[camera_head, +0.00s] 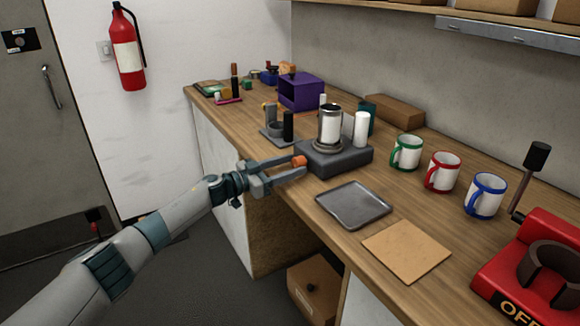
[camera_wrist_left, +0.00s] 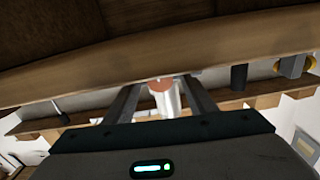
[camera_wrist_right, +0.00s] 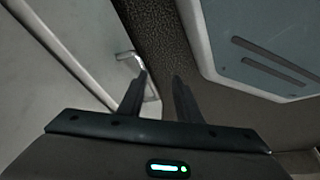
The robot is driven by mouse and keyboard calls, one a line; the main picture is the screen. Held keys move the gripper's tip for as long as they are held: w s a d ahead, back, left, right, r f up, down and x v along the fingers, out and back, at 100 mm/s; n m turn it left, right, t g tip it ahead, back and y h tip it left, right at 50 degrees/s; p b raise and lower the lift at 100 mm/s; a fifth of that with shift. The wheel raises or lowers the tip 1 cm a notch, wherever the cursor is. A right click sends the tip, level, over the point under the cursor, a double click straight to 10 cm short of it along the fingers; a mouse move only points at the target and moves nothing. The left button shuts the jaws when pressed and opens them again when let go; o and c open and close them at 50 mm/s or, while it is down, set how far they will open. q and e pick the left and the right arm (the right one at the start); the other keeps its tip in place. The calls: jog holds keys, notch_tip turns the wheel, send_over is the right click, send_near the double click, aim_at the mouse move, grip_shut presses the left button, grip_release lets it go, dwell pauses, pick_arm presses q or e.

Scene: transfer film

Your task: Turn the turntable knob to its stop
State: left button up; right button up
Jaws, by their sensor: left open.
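The turntable is a dark grey box (camera_head: 335,158) near the front edge of the wooden bench, with a round plate and a metal and white cylinder (camera_head: 330,125) upright on it. Its orange knob (camera_head: 299,161) sticks out on the left side. My left gripper (camera_head: 297,165) is open, with its fingertips at either side of the knob. In the left wrist view the reddish knob (camera_wrist_left: 160,85) shows between the finger ends; I cannot tell whether they touch it. My right gripper (camera_wrist_right: 160,76) shows only in its wrist view, with its fingers apart and nothing between them.
A grey tray (camera_head: 353,203) and a tan square board (camera_head: 406,250) lie in front of the turntable. Green, red and blue mugs (camera_head: 443,172) stand to the right, near a red device (camera_head: 535,265). A white cylinder (camera_head: 361,129) and a purple box (camera_head: 301,92) stand behind.

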pick_arm(q)
jog(key=shift+d, duration=0.1)
jog(key=c, duration=1)
jog(key=shift+m, duration=0.4)
jog(key=shift+c, duration=0.2)
jog(key=shift+m, duration=1.7)
jog(key=o, duration=0.9)
jog(key=shift+o, duration=0.7)
pick_arm(e)
jog(key=shift+w+d+r, duration=0.1)
jog(key=shift+w+d, duration=0.05)
pick_arm(q)
jog(key=shift+n, duration=0.4)
